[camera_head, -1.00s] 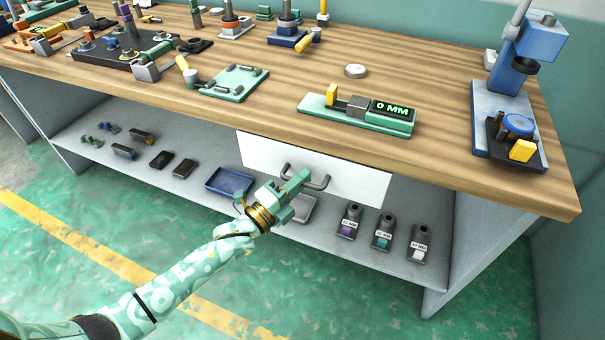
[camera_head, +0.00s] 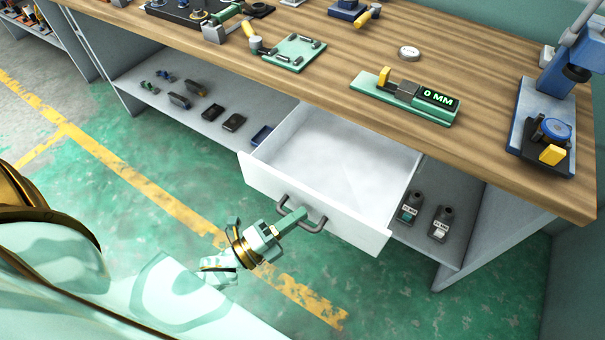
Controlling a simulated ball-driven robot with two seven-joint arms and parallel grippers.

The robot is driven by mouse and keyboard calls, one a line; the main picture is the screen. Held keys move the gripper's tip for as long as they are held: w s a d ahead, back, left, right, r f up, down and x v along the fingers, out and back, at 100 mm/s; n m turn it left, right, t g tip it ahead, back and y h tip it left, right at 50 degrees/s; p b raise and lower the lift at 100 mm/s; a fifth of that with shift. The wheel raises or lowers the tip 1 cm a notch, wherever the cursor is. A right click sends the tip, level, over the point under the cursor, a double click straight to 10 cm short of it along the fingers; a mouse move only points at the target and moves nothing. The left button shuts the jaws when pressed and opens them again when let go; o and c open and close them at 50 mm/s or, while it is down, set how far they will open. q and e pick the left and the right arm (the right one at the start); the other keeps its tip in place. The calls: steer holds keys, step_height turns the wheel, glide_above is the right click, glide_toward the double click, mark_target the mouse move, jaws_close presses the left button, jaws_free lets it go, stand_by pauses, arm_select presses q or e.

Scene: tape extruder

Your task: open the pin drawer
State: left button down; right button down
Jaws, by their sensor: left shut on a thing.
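The white pin drawer (camera_head: 262,180) stands pulled out from under the wooden workbench, and its inside looks bare and white. Its dark handle (camera_head: 317,226) is on the front panel. My left gripper (camera_head: 292,219) is shut on the handle, near the handle's left part. The gripper's far finger is partly hidden by the handle and the near finger. My right gripper is not in view.
The workbench top (camera_head: 340,60) holds a gauge reading 0 MM (camera_head: 405,98), a green plate (camera_head: 295,52) and a blue press (camera_head: 545,105). Open green floor lies in front.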

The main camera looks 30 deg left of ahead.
arm_select(q)
steer(key=shift+s, duration=0.15)
steer(key=c, duration=1.5)
jaws_free()
steer(key=v, duration=1.6)
steer(key=shift+s+a+p, duration=0.1)
steer(key=shift+p, duration=0.2)
